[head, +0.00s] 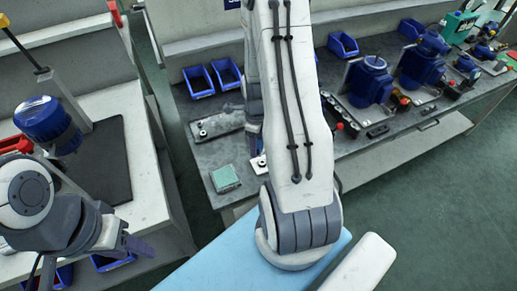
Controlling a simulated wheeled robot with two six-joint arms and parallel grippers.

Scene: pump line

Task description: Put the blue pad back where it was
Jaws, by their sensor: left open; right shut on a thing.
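I cannot make out a blue pad for certain; a small teal-green pad-like block (225,179) lies at the near left corner of the grey bench. My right arm rises across the middle of the head view. Its grey wrist part and gripper (257,146) show only partly at the arm's left edge, low over the bench. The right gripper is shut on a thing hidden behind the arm. My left gripper (127,234) is open and empty, beside the front edge of the left table.
The grey bench (210,155) carries a flat plate (218,123), blue bins (198,81) and several blue pumps (368,80) at right. The left table holds a dark mat (103,165) and a blue-capped motor (46,122). Floor shows between the tables.

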